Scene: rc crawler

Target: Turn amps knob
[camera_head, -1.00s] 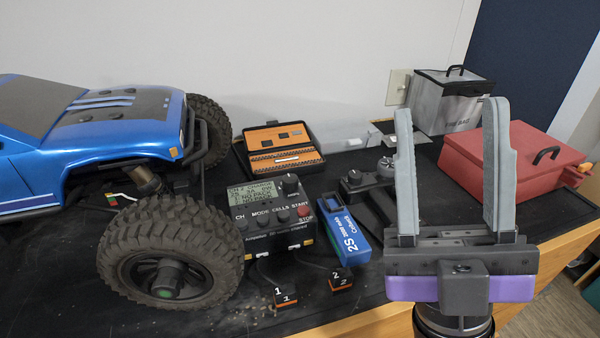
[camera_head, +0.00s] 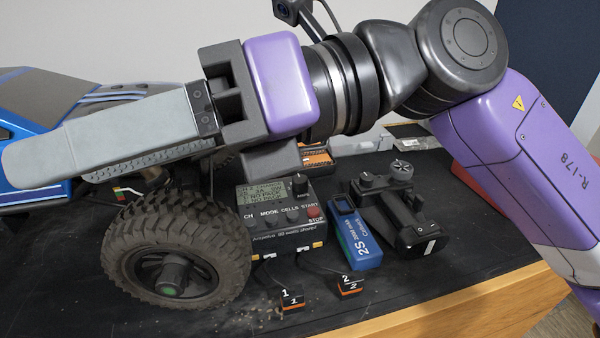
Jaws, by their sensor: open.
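The charger (camera_head: 278,232) is a dark box with a lit screen (camera_head: 263,194) on the bench, right of the front wheel. Its black amps knob (camera_head: 300,184) stands at the upper right of the panel, beside the screen. A row of labelled buttons and a red stop button (camera_head: 314,212) lie below it. My gripper (camera_head: 50,165) is above and left of the charger, pointing left in front of the blue crawler. Its grey fingers appear spread and empty, one largely behind the other. It touches neither charger nor knob.
The blue crawler (camera_head: 25,105) with its big front wheel (camera_head: 175,255) stands at left. A blue 2S battery (camera_head: 353,240) and a black transmitter (camera_head: 400,215) lie right of the charger. Two numbered plugs (camera_head: 291,299) sit in front. My arm hides much of the back.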

